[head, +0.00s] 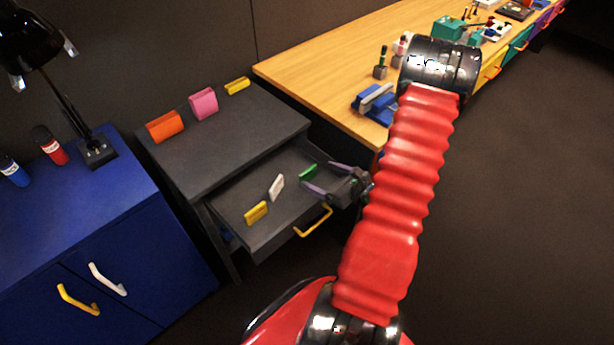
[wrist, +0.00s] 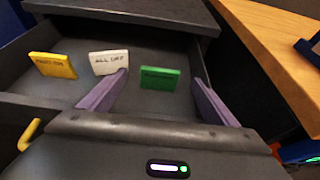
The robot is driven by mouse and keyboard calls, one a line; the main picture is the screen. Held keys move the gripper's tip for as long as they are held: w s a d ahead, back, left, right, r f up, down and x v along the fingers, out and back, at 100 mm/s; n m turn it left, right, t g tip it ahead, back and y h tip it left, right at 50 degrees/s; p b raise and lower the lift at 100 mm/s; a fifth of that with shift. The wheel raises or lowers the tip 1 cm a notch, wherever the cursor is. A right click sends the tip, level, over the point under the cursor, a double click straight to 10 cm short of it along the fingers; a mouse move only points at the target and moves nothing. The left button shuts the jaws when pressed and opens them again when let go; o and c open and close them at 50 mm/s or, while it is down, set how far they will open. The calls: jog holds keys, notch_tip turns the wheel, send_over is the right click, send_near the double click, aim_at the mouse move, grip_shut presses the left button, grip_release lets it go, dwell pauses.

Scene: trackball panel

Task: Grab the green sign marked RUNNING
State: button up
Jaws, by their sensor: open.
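The green sign (wrist: 160,78) stands in the open drawer (head: 240,205), at the right end of a row of signs. It carries dark lettering, too small to read surely. It also shows in the head view (head: 309,172), close to my gripper's fingers. My gripper (head: 320,178) is open, with its purple fingers reaching over the drawer. In the wrist view, the green sign lies between the two fingers (wrist: 163,95) and a little beyond them, apart from both. The left fingertip partly overlaps the lower part of the white sign (wrist: 109,60) in the picture.
A yellow sign (wrist: 53,65) stands left of the white one in the drawer. Orange (head: 165,126), pink (head: 203,103) and yellow (head: 237,86) signs stand on the cabinet top. The wooden table (head: 330,75) is close on the right. The blue cabinet (head: 90,215) stands left.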

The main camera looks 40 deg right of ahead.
aim_at(309, 171)
jog(key=shift+w, duration=0.15)
jog(key=shift+x, duration=2.5)
jog(key=shift+c, duration=0.4)
jog(key=c, duration=1)
